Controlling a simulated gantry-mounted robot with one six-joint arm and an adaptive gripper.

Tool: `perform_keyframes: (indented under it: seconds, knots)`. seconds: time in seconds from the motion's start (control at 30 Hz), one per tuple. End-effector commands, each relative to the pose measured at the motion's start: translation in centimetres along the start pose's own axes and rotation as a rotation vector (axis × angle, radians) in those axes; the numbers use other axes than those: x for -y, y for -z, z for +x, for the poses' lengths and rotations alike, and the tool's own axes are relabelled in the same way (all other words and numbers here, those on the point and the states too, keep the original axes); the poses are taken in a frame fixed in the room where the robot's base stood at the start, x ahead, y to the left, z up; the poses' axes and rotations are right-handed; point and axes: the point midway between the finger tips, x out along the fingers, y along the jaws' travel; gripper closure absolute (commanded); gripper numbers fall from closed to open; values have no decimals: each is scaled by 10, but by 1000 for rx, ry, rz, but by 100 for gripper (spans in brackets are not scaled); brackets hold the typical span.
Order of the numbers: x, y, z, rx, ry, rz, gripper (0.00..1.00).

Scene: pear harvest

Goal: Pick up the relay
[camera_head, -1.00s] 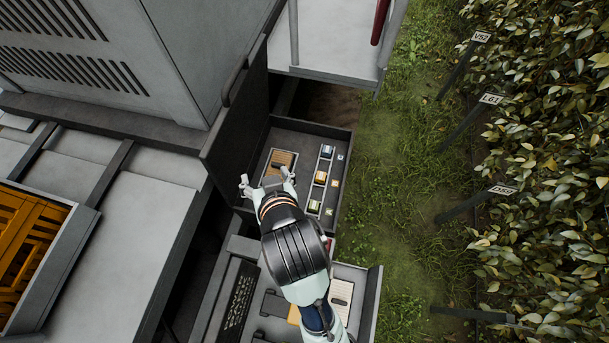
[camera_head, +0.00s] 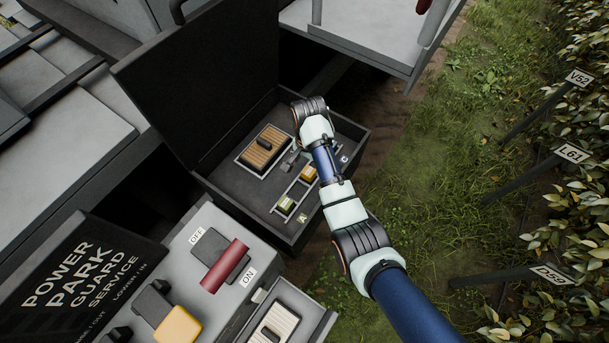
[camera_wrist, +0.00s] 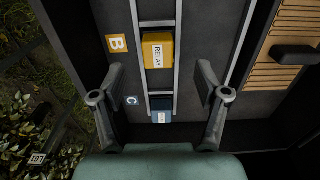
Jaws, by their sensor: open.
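The yellow relay (camera_wrist: 158,52), labelled RELAY, sits in a narrow metal-railed rack beside an orange B tag (camera_wrist: 118,43). It also shows in the head view (camera_head: 308,174), just below my wrist. A blue block (camera_wrist: 162,112) with a white label sits in the same rack beside a blue C tag (camera_wrist: 131,100). My gripper (camera_wrist: 160,72) is open and empty, with one finger on each side of the rack. The fingers look apart from the relay; their height above it is unclear. In the head view my arm hides most of the gripper.
A green block (camera_head: 286,204) sits at the near end of the rack. A slatted brown block with a dark handle (camera_head: 264,146) lies to its left in the dark open box (camera_head: 246,206). A panel with a red lever (camera_head: 225,266) and OFF/ON labels stands in front.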

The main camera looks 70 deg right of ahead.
Motion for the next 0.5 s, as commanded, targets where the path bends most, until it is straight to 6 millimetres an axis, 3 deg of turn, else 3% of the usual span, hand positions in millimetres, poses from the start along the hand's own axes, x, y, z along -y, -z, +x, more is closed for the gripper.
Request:
perform_keyframes:
  seconds: [0.07, 0.23, 0.5]
  knots:
    - [-1, -1, 13, 2, -2, -1, 26]
    - [-1, -1, 22, 1, -1, -2, 26]
    - [-2, -1, 66, 0, -1, -3, 26]
